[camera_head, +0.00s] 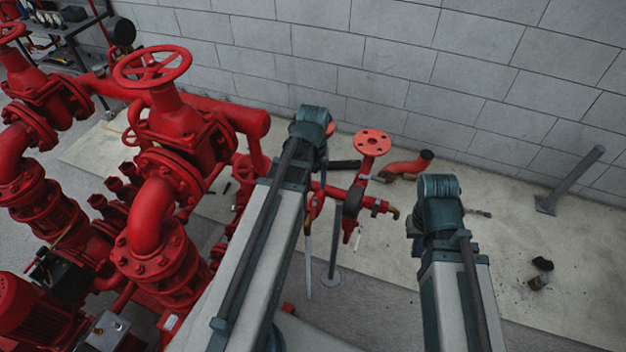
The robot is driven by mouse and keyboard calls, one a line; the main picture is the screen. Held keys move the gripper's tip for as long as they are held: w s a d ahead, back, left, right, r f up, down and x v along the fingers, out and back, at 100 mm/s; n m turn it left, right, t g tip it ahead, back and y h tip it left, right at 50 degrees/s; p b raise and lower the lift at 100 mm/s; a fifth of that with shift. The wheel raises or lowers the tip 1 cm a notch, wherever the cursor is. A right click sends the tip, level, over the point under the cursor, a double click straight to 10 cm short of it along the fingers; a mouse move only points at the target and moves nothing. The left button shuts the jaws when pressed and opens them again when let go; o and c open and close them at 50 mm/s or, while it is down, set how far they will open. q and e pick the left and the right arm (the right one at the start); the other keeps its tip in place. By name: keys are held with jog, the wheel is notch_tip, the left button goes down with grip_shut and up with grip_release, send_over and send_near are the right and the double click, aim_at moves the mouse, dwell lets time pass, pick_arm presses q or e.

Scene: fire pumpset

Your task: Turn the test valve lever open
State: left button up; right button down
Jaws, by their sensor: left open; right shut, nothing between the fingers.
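A red pipe branch (332,190) with a brass-coloured end fitting (395,212) stands in the middle of the view, between my two arms. A red part (348,232) hangs below it with a small white tag (358,240). I cannot tell for sure which part is the test valve lever. My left arm crosses in front of the branch's left side and hides part of it. My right arm stands to its right. The fingers of both grippers cannot be made out; the arm links hide them.
Large red pumps and pipework with a handwheel (152,66) fill the left side. A red flange (372,142) stands above the branch. A grey post (335,240) rises from the floor beside it. A block wall (480,70) closes the back.

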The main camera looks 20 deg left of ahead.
pick_arm(q)
jog(key=c, duration=0.3)
jog(key=shift+f+n+b, duration=0.25)
jog(key=shift+n+b, duration=0.1)
jog(key=shift+n, duration=0.15)
jog(key=shift+c, duration=1.2)
jog(key=shift+d+f+n+h+b, duration=0.1)
jog(key=shift+f+n+h+b, duration=0.2)
jog(key=shift+n, duration=0.4)
jog(key=shift+c, duration=1.4)
jog(key=shift+d+f+n+b, duration=0.15)
jog(key=shift+f+n+b, duration=0.15)
jog(key=shift+n, duration=0.5)
grip_shut()
jog(key=f+n+h+b, duration=0.1)
jog(key=n, duration=0.3)
jog(key=d+f+n+h+b, duration=0.1)
jog(key=n, duration=0.4)
jog(key=f+n+t+h+b, duration=0.1)
jog(key=n+b, duration=0.1)
jog(key=n, duration=0.3)
jog(key=shift+w+d, duration=0.4)
